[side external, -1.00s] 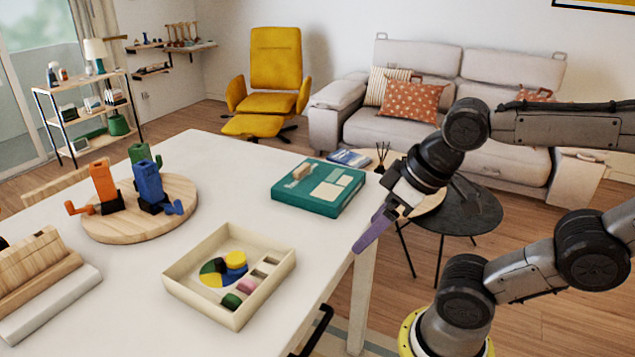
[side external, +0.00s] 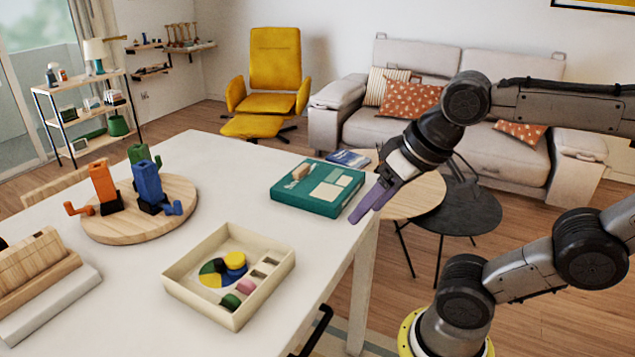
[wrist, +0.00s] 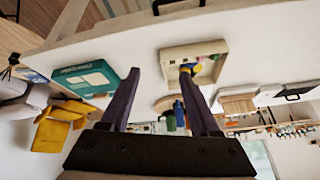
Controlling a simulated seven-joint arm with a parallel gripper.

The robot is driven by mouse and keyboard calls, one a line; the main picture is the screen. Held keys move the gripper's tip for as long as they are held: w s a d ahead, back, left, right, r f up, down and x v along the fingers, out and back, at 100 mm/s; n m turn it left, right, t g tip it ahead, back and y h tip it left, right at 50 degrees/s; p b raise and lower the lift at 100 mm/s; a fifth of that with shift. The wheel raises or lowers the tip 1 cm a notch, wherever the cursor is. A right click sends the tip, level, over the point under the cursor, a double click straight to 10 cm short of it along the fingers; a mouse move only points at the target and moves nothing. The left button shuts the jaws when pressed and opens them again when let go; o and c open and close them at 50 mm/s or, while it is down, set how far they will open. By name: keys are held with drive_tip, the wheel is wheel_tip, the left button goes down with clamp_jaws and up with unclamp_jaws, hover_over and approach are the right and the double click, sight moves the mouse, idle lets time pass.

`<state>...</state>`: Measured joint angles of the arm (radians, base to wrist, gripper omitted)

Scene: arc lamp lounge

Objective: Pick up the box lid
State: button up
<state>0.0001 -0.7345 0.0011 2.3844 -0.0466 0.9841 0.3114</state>
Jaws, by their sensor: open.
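The teal box lid (side external: 310,202) with pale panels lies flat at the table's far right edge. In the wrist view the lid (wrist: 80,72) shows left of my fingers. My gripper (side external: 366,207), with purple fingers, is open and empty, just right of the lid near the table edge. In the wrist view the gripper (wrist: 160,76) has its two fingers spread apart. The open cream box (side external: 215,310) sits nearer the camera and holds yellow, blue, green and pink pieces. It also shows in the wrist view (wrist: 168,57).
A round wooden board (side external: 105,232) with orange, blue and green figures stands at the left of the white table (side external: 205,155). A wooden rack (side external: 40,265) is at the near left. Free tabletop lies between board and lid. Low round tables (side external: 455,222) stand beyond the right edge.

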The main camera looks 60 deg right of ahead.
drive_tip(key=w+d+r+m+h, duration=0.1)
drive_tip(key=w+d+r+m, duration=0.25)
drive_tip(key=w+r, duration=0.35)
drive_tip(key=w+d+r+m+g+h, duration=0.1)
drive_tip(key=w+d+r+m, duration=0.15)
drive_tip(key=w, duration=0.35)
drive_tip(key=w+d+r+m+g+h, duration=0.1)
drive_tip(key=w+d+r+m, duration=0.1)
drive_tip(key=w+d+m, duration=0.3)
drive_tip(key=m+g, duration=0.4)
hover_over(301, 168)
drive_tip(key=a, duration=0.2)
drive_tip(key=shift+h, duration=0.4)
drive_tip(key=f, duration=2.1)
drive_tip(key=shift+w, duration=0.25)
drive_tip(key=shift+s+a+x, duration=0.1)
drive_tip(key=shift+a+x, duration=0.05)
drive_tip(key=shift+x, duration=1.3)
drive_tip(key=shift+s+a+x, duration=0.1)
drive_tip(key=shift+a+x, duration=0.05)
drive_tip(key=shift+x, duration=1.3)
drive_tip(key=shift+f, duration=0.1)
clamp_jaws()
